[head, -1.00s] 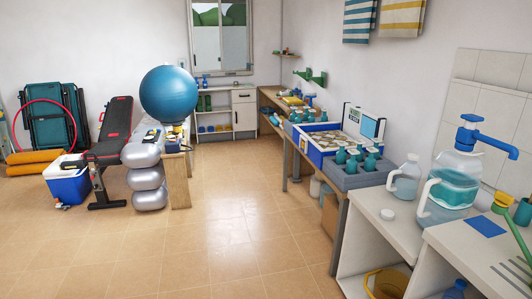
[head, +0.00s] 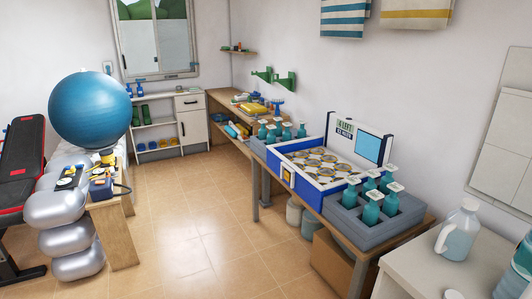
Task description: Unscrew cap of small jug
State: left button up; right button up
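The small jug (head: 457,233), translucent with pale blue liquid and a handle on its left, stands upright on the white counter (head: 415,270) at the lower right of the head view. Its top looks white and narrow; I cannot tell for sure whether a cap sits on it. Neither of my grippers is in view.
A large blue-green jug (head: 518,272) is cut off at the right edge. Left of the counter, a wooden bench (head: 345,243) holds a grey crate (head: 376,227) of teal bottles and a blue-white box (head: 302,180). The tiled floor (head: 200,235) is clear in the middle.

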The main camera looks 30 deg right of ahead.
aim_at(461, 228)
jog(key=i+j+z, duration=0.1)
jog(key=i, duration=1.85)
jog(key=i+z, duration=0.1)
jog(key=z, duration=0.85)
jog(key=i+j+z, duration=0.1)
jog(key=z, duration=0.35)
jog(key=j+z, duration=0.2)
jog(key=z, duration=0.25)
jog(key=i, duration=0.05)
